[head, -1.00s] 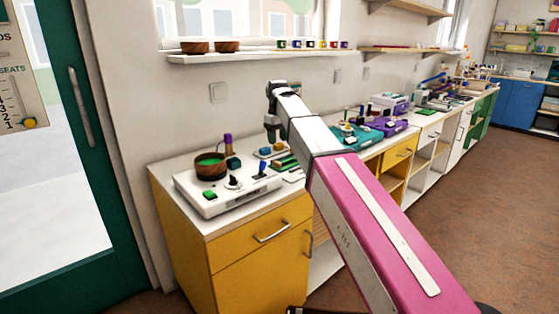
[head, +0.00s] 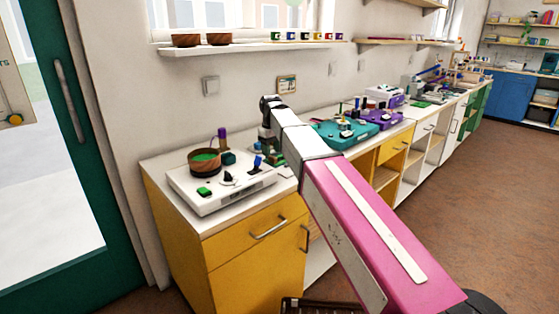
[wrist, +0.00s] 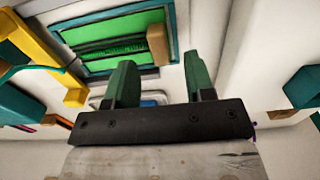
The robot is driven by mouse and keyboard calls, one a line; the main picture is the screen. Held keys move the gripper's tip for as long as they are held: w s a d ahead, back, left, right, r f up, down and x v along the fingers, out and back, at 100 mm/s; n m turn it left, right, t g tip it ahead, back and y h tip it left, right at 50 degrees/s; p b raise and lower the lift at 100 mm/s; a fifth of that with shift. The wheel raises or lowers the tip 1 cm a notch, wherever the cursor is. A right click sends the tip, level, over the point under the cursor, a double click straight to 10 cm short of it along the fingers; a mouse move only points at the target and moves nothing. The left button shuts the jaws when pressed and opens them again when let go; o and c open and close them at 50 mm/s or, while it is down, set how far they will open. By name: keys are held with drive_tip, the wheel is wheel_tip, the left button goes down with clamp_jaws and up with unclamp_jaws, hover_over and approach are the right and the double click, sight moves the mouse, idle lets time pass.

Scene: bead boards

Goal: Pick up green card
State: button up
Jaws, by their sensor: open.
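In the wrist view a flat green panel (wrist: 118,45) with a teal border lies beyond my fingers, up and to the left. A dark slot or strip runs across it and a brown block (wrist: 158,45) sits at its right end. I cannot tell whether this panel is the green card or holds it. My gripper (wrist: 160,75) is open and empty, its two green-tipped fingers apart and not touching the panel. In the head view my gripper (head: 266,142) hangs over the back of the near counter, and my arm hides much of the area beneath it.
A white board (head: 225,200) carries a brown bowl (head: 204,170) with green inside, a small green block (head: 204,191) and dark pieces. A teal board (head: 340,140) and purple board (head: 383,119) stand farther right. The wall is close behind.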

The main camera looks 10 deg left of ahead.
wheel_tip(320, 180, down, 3)
drive_tip(key=shift+r, duration=0.2)
clamp_jaws()
